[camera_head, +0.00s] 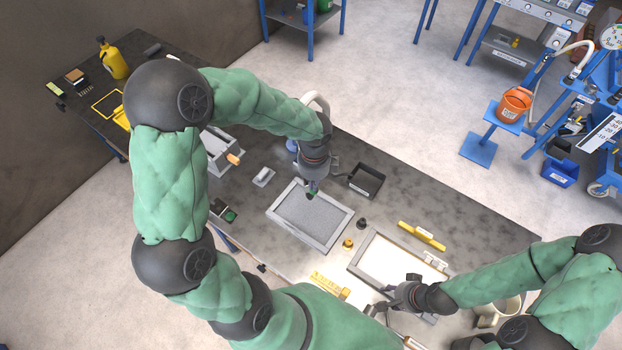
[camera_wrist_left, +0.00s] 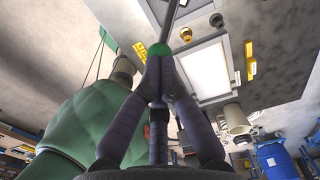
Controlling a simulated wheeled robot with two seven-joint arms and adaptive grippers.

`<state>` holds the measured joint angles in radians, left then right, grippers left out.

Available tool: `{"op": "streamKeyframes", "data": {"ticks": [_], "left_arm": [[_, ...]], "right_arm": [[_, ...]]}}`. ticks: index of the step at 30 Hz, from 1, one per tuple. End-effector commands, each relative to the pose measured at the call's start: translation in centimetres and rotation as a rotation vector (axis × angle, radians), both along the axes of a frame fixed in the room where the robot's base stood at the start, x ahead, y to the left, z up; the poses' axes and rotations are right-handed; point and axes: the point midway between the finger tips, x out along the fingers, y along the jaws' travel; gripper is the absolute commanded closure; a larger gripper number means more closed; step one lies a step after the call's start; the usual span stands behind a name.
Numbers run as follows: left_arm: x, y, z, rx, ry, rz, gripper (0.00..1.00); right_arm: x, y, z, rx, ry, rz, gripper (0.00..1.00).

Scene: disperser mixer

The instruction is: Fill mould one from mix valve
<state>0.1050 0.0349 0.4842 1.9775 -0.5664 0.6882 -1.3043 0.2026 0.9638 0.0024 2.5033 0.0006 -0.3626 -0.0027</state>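A mould filled level with grey speckled mix (camera_head: 306,214) lies on the dark table in the head view. A second framed mould with a pale, bright inside (camera_head: 388,262) lies to its lower right; it also shows in the left wrist view (camera_wrist_left: 207,70). Which is mould one I cannot tell. My left gripper (camera_head: 311,190) is above the grey mould; in the left wrist view its fingers (camera_wrist_left: 160,52) are shut on a green knob (camera_wrist_left: 159,48) with a grey rod beyond. A pale curved pipe (camera_head: 318,101) is partly behind my left arm. My right gripper (camera_head: 386,304) is low beside the pale mould, fingers unclear.
A black open box (camera_head: 366,181) stands right of the grey mould. A yellow bar (camera_head: 422,236) lies beyond the pale mould. A pale mug (camera_head: 498,312) is near my right arm. An orange bucket (camera_head: 514,104) stands on a blue stand.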

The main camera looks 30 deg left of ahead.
Motion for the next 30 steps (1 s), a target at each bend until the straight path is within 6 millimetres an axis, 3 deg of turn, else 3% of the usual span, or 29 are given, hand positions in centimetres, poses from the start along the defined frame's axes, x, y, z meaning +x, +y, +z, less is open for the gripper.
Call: {"op": "streamKeyframes", "data": {"ticks": [30], "left_arm": [[0.0, 0.0, -2.8, 0.000, 0.001, 0.000, 1.00]], "right_arm": [[0.0, 0.0, -2.0, 0.000, 0.000, 0.000, 0.60]]}}
